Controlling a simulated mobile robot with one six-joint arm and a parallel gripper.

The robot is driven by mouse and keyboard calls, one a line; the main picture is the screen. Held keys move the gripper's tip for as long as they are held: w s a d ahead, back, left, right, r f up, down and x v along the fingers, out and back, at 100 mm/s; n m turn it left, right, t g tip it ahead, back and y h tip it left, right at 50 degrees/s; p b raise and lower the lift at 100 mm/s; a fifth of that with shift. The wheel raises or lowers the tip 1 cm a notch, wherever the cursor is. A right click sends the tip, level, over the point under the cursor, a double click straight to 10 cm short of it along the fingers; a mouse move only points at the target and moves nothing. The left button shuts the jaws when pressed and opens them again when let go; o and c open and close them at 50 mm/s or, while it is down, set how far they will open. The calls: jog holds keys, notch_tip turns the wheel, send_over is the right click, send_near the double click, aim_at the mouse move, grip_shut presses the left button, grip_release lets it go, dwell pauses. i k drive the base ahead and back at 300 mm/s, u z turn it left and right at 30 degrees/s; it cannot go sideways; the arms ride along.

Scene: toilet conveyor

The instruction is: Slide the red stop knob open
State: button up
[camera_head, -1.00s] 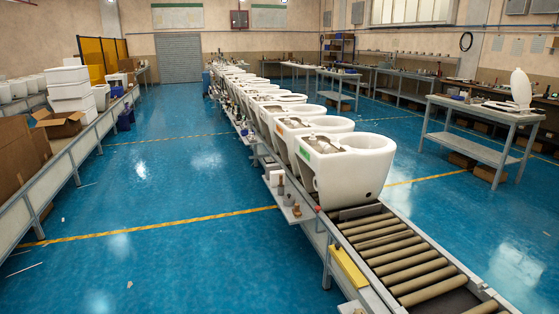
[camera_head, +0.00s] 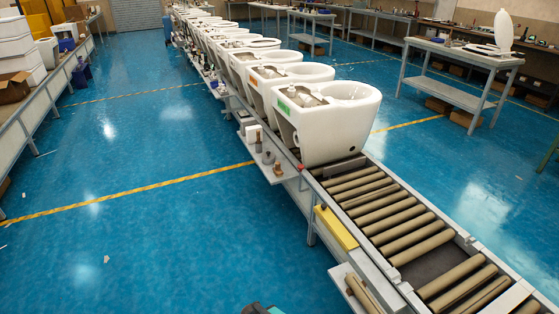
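I cannot clearly make out a red stop knob in the head view; a tiny reddish spot (camera_head: 300,167) shows on the conveyor's near-left side rail, too small to identify. The roller conveyor (camera_head: 385,205) runs from the lower right to the far back. The nearest white toilet (camera_head: 340,125), with a green label, stands on it. A yellow box (camera_head: 336,228) is fixed along the conveyor's left side. My gripper is not in view; a small teal and dark piece at the bottom edge cannot be identified.
A narrow side shelf (camera_head: 273,170) with small parts stands along the conveyor's left. A lower shelf (camera_head: 345,275) with brown pieces is near the bottom. Open blue floor (camera_head: 150,240) lies to the left. A metal table (camera_head: 455,88) stands at the right.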

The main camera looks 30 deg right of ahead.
aim_at(330, 170)
jog(key=u, duration=0.5)
jog(key=i, duration=1)
jog(key=u, duration=0.4)
